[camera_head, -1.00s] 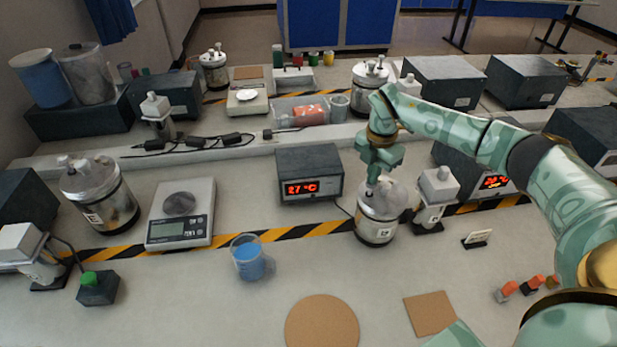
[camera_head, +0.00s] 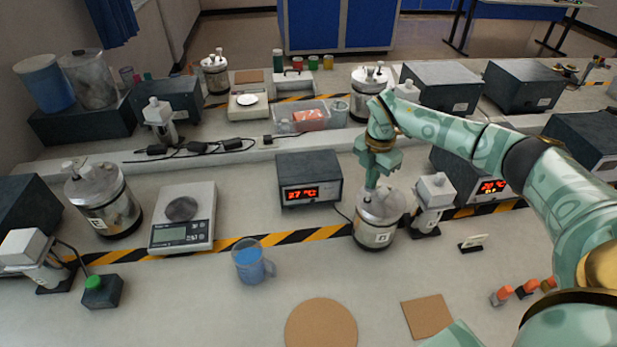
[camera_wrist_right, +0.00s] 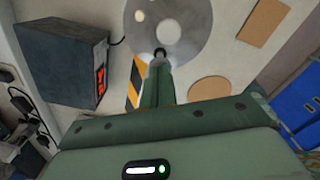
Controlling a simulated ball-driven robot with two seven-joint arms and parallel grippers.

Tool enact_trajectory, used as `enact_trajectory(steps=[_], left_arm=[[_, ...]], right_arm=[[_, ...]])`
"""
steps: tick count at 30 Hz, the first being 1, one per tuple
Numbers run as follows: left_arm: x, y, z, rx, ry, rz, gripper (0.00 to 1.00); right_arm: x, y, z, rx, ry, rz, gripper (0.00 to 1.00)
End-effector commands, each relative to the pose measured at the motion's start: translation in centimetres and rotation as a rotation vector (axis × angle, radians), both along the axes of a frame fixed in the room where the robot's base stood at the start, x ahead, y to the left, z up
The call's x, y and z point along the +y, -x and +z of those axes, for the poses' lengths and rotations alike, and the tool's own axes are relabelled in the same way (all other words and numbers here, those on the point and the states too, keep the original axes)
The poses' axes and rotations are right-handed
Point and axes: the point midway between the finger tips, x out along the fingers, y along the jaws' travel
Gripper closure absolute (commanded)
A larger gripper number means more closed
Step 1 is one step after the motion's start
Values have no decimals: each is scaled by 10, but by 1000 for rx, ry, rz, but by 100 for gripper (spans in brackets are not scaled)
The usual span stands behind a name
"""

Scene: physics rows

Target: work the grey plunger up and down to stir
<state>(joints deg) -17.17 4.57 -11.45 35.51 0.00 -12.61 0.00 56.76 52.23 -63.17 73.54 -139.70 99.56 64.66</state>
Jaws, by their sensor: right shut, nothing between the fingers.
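A metal vessel (camera_head: 376,235) with a round grey lid (camera_wrist_right: 195,35) stands right of centre on the bench. My right gripper (camera_head: 371,186) points down just above this lid, its fingers shut together with nothing held. In the right wrist view the shut fingertips (camera_wrist_right: 158,62) meet a small dark grey piece (camera_wrist_right: 158,53) over the lid's edge. I cannot tell if that is the plunger's top or whether the fingers touch it. The rest of the plunger is hidden.
A temperature box (camera_head: 309,178) stands left of the vessel and a white-topped device (camera_head: 435,196) close on its right. A beaker of blue liquid (camera_head: 249,263) and a cork disc (camera_head: 321,328) are nearer the front. The bench between them is clear.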

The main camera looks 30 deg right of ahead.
Motion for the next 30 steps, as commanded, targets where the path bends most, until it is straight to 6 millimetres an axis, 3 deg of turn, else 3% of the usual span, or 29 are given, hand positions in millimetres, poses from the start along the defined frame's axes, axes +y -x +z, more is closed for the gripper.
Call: enact_trajectory(steps=[16, 30], left_arm=[[0, 0, 2, -1, 0, 0, 47], [0, 1, -9, 2, 0, 0, 47]], right_arm=[[0, 0, 0, 1, 0, 1, 100], [0, 0, -23, 2, 0, 0, 100]])
